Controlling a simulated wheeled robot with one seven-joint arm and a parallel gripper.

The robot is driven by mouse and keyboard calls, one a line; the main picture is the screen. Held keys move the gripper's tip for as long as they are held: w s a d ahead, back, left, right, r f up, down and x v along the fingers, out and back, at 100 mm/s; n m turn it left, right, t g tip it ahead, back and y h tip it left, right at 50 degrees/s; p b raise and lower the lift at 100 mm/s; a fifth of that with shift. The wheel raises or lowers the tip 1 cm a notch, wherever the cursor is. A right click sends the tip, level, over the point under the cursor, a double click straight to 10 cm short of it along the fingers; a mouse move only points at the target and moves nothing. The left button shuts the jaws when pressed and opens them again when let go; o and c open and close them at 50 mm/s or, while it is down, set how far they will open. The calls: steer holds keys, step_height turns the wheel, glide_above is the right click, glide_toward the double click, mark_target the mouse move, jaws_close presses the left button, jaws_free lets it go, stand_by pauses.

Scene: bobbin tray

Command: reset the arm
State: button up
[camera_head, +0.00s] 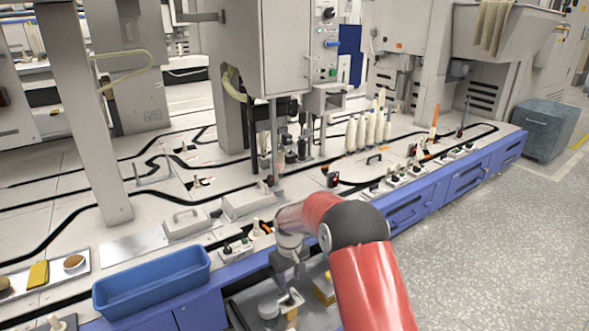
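My red and black arm (345,225) reaches in from the bottom right of the head view and bends down to the left at its end. My gripper (287,283) points down at the front edge of the machine bench, right of the blue tray (152,298). Its fingers are small and partly merge with the grey parts below, so I cannot tell if they are open or shut. No held object can be made out. The arm hides part of the bench front.
A metal tray (50,281) with a yellow block (38,274) and round pieces lies at the left. White bobbins (368,130) stand upright at the back. A grey column (90,120) rises at left. Open floor (500,240) lies at right, with a grey bin (545,130) beyond.

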steer(key=s+d+r+m+t+p, duration=0.15)
steer(key=s+d+r, duration=0.3)
steer(key=r, duration=0.55)
steer(key=s+d+r+m+p, duration=0.1)
steer(key=s+d+r+p, duration=0.15)
steer(key=s+r, duration=0.45)
steer(key=s+d+r+m+t+p, duration=0.15)
steer(key=d+r, duration=0.25)
steer(key=r, duration=0.8)
steer(key=s+d+r+m+t+p, duration=0.1)
steer(key=s+d+r, duration=0.1)
steer(key=s, duration=0.5)
steer(key=s+d+r+m+p, duration=0.1)
steer(key=s+d+r, duration=0.1)
steer(key=s, duration=0.6)
steer(key=s+d+r+m+t+p, duration=0.1)
steer(key=s+d+r+p, duration=0.1)
steer(key=s+r, duration=0.2)
steer(key=s, duration=0.3)
steer(key=shift+s+d+t, duration=0.2)
steer(key=shift+d+t, duration=0.05)
steer(key=shift+t, duration=0.05)
steer(key=shift+r, duration=0.1)
